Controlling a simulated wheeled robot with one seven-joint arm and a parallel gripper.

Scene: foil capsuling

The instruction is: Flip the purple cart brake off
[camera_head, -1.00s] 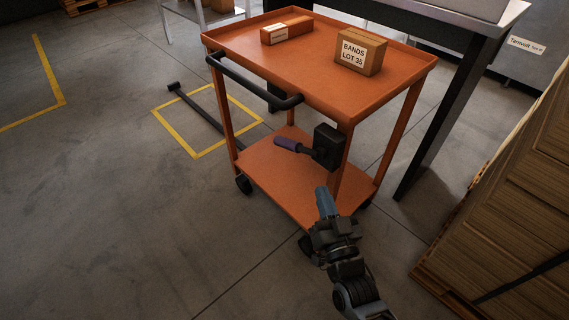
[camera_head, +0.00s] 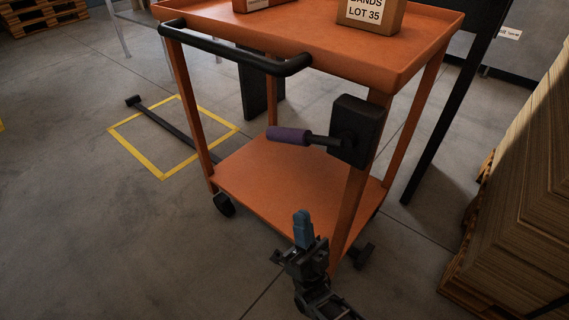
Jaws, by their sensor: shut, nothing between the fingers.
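The cart brake is a lever with a purple grip (camera_head: 288,135) on a black box (camera_head: 356,131) fixed to the near right leg of the orange cart (camera_head: 255,185). The lever sticks out to the left of the box, about level, with its grip at the free end. My gripper (camera_head: 302,215) is shut and empty, with blue fingers pointing up. In the picture it is below the purple grip, apart from it, in front of the cart's lower shelf.
A black push handle (camera_head: 240,62) runs along the cart's upper near edge. A box marked LOT 35 (camera_head: 368,14) stands on the top shelf. Stacked cardboard (camera_head: 520,190) on a pallet stands at right. Open floor lies at left, with a yellow outlined square (camera_head: 162,174).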

